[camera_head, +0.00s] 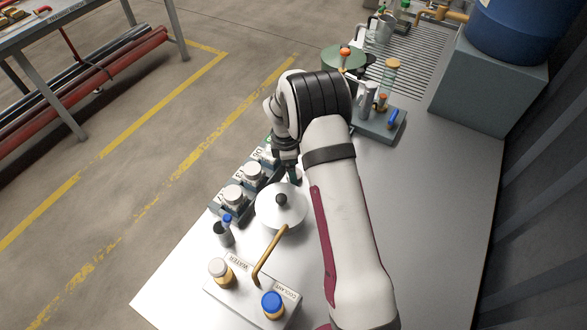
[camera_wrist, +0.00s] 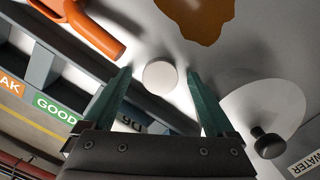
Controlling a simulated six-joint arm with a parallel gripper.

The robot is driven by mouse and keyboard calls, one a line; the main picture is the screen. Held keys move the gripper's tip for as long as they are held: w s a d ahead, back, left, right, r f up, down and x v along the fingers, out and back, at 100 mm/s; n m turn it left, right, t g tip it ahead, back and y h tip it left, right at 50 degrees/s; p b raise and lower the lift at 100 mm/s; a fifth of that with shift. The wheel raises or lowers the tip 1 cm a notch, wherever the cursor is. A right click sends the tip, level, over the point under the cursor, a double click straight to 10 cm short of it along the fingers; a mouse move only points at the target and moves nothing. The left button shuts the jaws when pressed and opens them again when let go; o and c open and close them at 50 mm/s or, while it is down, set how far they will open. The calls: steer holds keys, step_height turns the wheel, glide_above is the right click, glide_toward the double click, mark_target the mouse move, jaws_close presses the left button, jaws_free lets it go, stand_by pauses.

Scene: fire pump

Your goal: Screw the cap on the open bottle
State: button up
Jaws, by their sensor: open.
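My gripper (camera_wrist: 160,85) points down with its two green fingers apart. A round white disc, which looks like the cap (camera_wrist: 160,77), shows between the fingertips in the wrist view; the fingers look apart from it. I cannot tell whether it lies on the table or sits on something. In the head view my gripper (camera_head: 289,168) is partly hidden behind my arm, just above the table beside the jar rack, and the disc cannot be made out. I cannot pick out an open bottle with certainty.
A rack (camera_head: 217,209) of lidded jars, with a GOOD label (camera_wrist: 57,108), is left of my gripper. A white round lid with a dark knob (camera_wrist: 268,144) lies close on the right. An orange curved part (camera_wrist: 95,28) is nearby. A grey tray (camera_head: 385,128) stands farther back.

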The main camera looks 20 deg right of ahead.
steer(key=c, duration=1.3)
steer(key=shift+r, duration=2.5)
steer(key=shift+c, duration=0.2)
steer(key=w+a+r+n, duration=0.1)
steer(key=r+n, duration=0.1)
steer(key=n, duration=0.1)
steer(key=w+a+r+n, duration=0.2)
steer(key=r+n, duration=0.1)
steer(key=n, duration=0.1)
steer(key=w+a+r+n+t, duration=0.1)
steer(key=r+n, duration=0.2)
steer(key=n, duration=0.1)
steer(key=shift+w+a, duration=0.4)
steer(key=shift+a+n, duration=0.15)
steer(key=shift+n, duration=0.35)
steer(key=shift+f, duration=1.75)
